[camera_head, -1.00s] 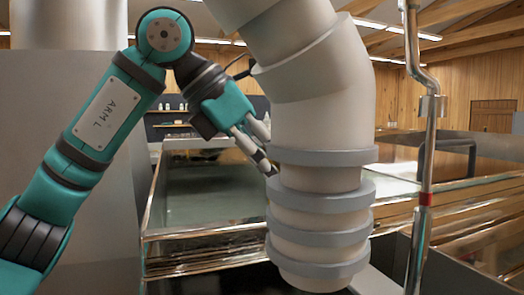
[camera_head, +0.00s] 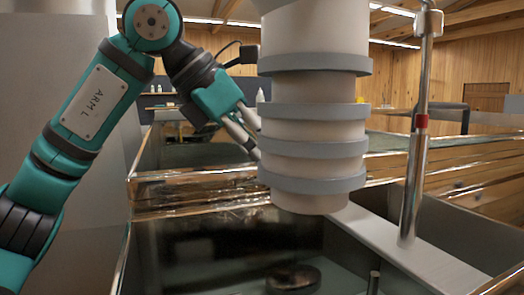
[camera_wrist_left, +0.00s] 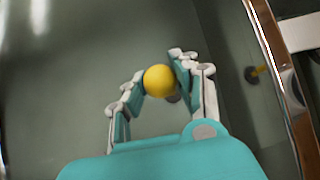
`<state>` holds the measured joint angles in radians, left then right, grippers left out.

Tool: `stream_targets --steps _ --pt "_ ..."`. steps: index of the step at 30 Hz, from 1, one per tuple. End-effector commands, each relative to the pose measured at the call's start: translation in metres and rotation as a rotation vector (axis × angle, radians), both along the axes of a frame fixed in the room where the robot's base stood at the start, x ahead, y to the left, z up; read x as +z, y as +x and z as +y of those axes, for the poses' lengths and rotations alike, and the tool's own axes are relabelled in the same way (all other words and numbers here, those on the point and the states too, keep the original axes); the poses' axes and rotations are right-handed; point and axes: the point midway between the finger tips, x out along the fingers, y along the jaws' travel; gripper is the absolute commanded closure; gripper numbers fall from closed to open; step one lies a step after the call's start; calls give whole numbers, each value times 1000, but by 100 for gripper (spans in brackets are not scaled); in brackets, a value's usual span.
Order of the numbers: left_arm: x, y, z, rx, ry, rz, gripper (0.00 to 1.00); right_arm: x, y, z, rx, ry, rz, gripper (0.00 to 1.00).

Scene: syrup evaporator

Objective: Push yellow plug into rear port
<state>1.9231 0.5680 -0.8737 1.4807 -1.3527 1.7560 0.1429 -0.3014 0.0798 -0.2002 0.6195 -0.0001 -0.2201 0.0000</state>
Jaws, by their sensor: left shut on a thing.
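My left gripper (camera_wrist_left: 160,85) is shut on the yellow plug (camera_wrist_left: 160,81), whose round yellow end shows between the fingertips in the left wrist view. The rest of the plug is mostly hidden, with a small grey part below it. In the head view my left gripper (camera_head: 250,148) reaches over the metal pans, its fingertips partly behind a thick pale ribbed pipe. The plug cannot be made out there.
The ribbed pipe (camera_head: 313,130) hangs close in front, just right of my gripper. A pan's metal rim (camera_wrist_left: 272,55) crosses the wrist view's right side. A dark disc (camera_head: 293,278) lies in the front pan.

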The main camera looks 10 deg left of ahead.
Motion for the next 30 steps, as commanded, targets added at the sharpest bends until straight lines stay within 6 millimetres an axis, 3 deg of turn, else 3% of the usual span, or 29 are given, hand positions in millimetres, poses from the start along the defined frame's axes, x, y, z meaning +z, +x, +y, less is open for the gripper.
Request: stream_targets --steps 28,29,30 --pt "-12 0 0 0 1 1 100 -8 2 0 0 1 -3 60" --pt "-12 0 0 0 1 1 70 -8 2 0 0 1 -3 60" --pt "-12 0 0 0 1 1 65 -8 2 0 0 1 -3 60"
